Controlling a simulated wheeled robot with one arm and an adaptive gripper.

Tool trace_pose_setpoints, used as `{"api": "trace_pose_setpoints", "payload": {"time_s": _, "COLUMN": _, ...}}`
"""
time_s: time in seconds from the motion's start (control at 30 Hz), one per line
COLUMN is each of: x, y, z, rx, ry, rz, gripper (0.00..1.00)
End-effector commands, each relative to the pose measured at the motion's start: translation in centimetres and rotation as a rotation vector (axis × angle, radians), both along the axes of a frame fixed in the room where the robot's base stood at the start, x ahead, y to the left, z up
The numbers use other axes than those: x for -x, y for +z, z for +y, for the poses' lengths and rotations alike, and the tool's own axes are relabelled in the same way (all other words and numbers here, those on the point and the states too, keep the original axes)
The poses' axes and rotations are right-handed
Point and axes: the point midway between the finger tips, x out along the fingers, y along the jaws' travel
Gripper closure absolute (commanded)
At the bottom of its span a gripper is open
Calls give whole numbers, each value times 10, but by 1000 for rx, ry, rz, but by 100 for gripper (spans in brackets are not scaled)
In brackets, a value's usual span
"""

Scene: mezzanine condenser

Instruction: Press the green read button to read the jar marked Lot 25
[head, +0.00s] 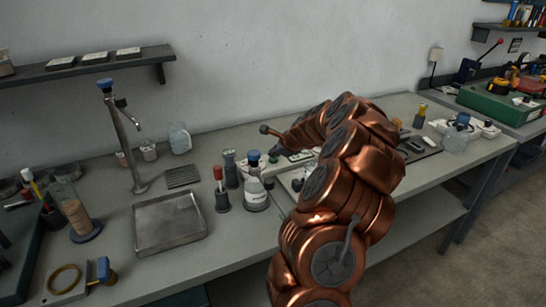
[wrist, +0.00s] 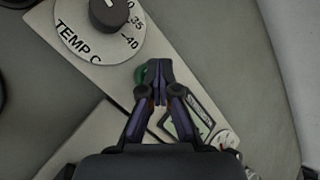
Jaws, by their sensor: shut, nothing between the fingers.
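In the wrist view my gripper (wrist: 155,72) is shut and empty, its fingertips over a pale panel (wrist: 84,70). A green button (wrist: 141,76) shows just left of the fingertips and is partly hidden by them; I cannot tell whether they touch it. A small display (wrist: 188,118) lies to the right of the fingers. In the head view a labelled jar with a blue cap (head: 256,190) stands on the bench left of my arm. Another blue-capped jar (head: 457,138) stands at the right. Their lot markings are too small to read. My arm hides much of the middle of the bench.
A TEMP C dial (wrist: 110,14) sits on the panel above the fingers. In the head view, a red-topped bottle (head: 221,192) and a dark bottle (head: 230,168) stand beside the left jar. A metal tray (head: 168,244) and a tall tap (head: 125,140) are farther left.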

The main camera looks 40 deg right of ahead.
Motion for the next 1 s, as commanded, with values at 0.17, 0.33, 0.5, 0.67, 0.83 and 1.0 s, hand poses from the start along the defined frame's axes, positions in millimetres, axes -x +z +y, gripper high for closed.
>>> {"api": "trace_pose_setpoints", "payload": {"time_s": 0.17, "x": 0, "y": 0, "z": 0, "rx": -1, "ry": 1, "rz": 1, "gripper": 100}}
{"api": "trace_pose_setpoints", "payload": {"time_s": 0.33, "x": 0, "y": 2, "z": 0, "rx": -1, "ry": 1, "rz": 1, "gripper": 100}}
{"api": "trace_pose_setpoints", "payload": {"time_s": 0.5, "x": 0, "y": 10, "z": 0, "rx": -1, "ry": 1, "rz": 1, "gripper": 100}}
{"api": "trace_pose_setpoints", "payload": {"time_s": 0.67, "x": 0, "y": 18, "z": 0, "rx": 0, "ry": 1, "rz": 1, "gripper": 100}}
{"api": "trace_pose_setpoints", "payload": {"time_s": 0.83, "x": 0, "y": 22, "z": 0, "rx": 0, "ry": 1, "rz": 1, "gripper": 100}}
{"api": "trace_pose_setpoints", "payload": {"time_s": 1.0, "x": 0, "y": 21, "z": 0, "rx": 0, "ry": 1, "rz": 1, "gripper": 100}}
